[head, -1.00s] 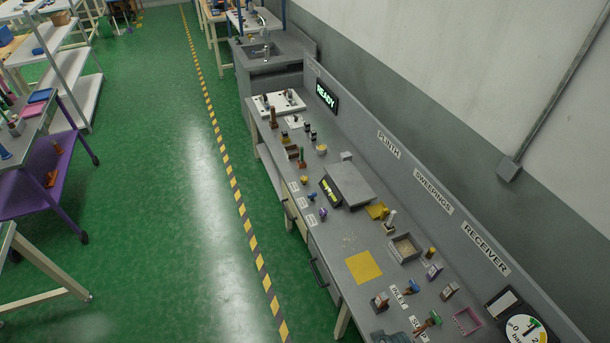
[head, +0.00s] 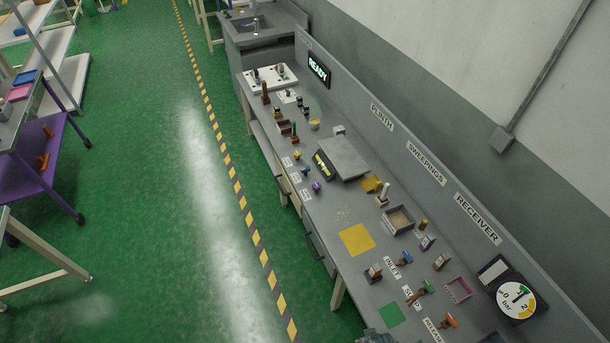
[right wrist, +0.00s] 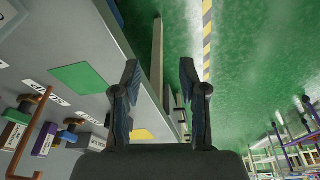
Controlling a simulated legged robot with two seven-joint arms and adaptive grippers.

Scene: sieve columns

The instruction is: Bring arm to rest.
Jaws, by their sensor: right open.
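My right gripper (right wrist: 158,90) is in the right wrist view with its two dark fingers spread apart and nothing between them. Behind it show the edge of the grey bench and the green floor. A green square (right wrist: 80,77) lies on the bench to the left of the fingers, apart from them. A small dark grey part at the bottom edge of the head view, beside the bench front, may be part of my arm; I cannot tell. My left gripper is in neither view.
The long grey bench (head: 330,235) carries a yellow square (head: 357,239), a green square (head: 391,315), a scale-like block (head: 343,157), a pressure gauge (head: 516,300) and several small coloured valves. A purple cart (head: 40,160) stands at left. The green floor (head: 150,230) between is clear.

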